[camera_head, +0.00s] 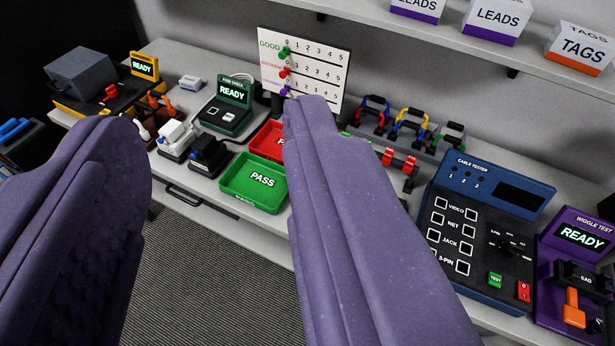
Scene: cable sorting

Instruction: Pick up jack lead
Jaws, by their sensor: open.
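My gripper (215,125) is open, with its two purple fingers spread wide in the foreground and nothing between the tips. It is held in front of and above the workbench. I cannot tell for certain which lead is the jack lead. Bundled leads in red, yellow and green (410,124) hang on a dark rack at the back of the bench, right of my right finger. Red-ended pieces (398,160) lie just in front of that rack. The right finger hides part of the bench middle.
A green PASS tray (236,192) and a partly hidden red tray (266,137) sit mid-bench. A blue cable tester (482,235) and a purple wiggle tester (578,250) stand at the right. A tally board (303,68) stands behind. A shelf with boxes (580,48) overhangs the back.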

